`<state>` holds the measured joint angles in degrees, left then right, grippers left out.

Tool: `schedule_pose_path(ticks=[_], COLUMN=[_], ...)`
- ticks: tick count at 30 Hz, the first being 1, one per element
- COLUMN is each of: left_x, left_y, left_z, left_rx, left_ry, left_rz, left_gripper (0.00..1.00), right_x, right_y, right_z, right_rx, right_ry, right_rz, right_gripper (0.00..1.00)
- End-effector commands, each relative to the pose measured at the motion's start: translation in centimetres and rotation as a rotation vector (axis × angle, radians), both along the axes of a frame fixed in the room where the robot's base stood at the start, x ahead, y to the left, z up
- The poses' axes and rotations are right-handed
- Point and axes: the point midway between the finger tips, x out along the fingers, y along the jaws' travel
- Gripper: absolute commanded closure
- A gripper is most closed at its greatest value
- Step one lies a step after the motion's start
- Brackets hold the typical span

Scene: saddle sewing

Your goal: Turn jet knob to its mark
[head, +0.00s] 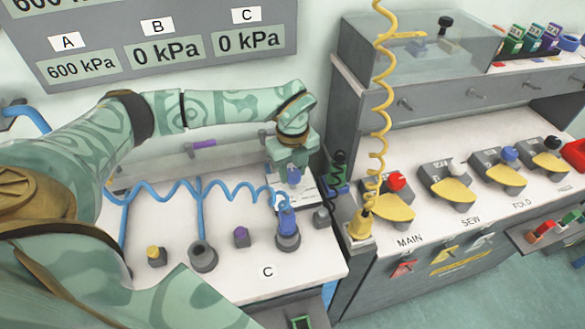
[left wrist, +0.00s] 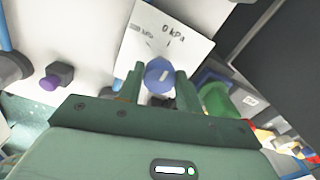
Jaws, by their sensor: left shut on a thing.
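The jet knob (head: 294,176) is a small blue knob on a white card on the bench, under my left gripper (head: 292,170). In the left wrist view the blue knob (left wrist: 160,76) sits between the two green fingers of my left gripper (left wrist: 160,84), which is shut on it. A pale pointer line shows on the knob. The white card (left wrist: 160,32) behind it carries dark tick marks, one by "0 kPa" and one by a smaller label that is hard to read. The wall display (head: 160,45) reads A 600 kPa, B 0 kPa and C 0 kPa. My right gripper is not in view.
A blue coiled hose (head: 160,192) runs along the bench to a blue-purple fitting (head: 288,222). A yellow coiled hose (head: 378,120) hangs to the right. Sockets, a yellow knob (head: 153,252) and a purple knob (head: 241,232) stand in front. A pedal station lies right.

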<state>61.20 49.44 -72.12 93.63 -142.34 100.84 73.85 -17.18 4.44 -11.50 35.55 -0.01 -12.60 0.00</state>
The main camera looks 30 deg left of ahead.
Motion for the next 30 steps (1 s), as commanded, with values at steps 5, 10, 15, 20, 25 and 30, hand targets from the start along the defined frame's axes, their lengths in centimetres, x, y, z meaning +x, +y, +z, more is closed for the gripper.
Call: schedule_pose_path(ticks=[5,10,15,20,25,30], left_x=[0.0,0.1,0.1,0.2,0.2,0.2], left_y=[0.0,0.0,0.0,-0.1,-0.1,-0.1], left_z=[0.3,0.4,0.5,0.5,0.5,0.4], left_rx=[0.001,0.0,0.001,0.001,0.001,0.002], left_ry=[0.0,0.0,0.0,-0.002,-0.002,-0.002], left_rz=[-0.077,-0.205,-0.364,-0.516,-0.678,-0.84], left_gripper=[0.88,0.88,0.88,0.88,0.88,0.88], right_x=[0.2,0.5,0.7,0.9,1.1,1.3], right_y=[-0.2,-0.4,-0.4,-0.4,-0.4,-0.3], right_z=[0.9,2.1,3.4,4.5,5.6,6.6], right_rx=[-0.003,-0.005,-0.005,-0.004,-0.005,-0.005], right_ry=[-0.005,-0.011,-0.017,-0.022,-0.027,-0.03], right_rz=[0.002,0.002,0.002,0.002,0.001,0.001], right_gripper=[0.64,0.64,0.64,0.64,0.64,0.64])
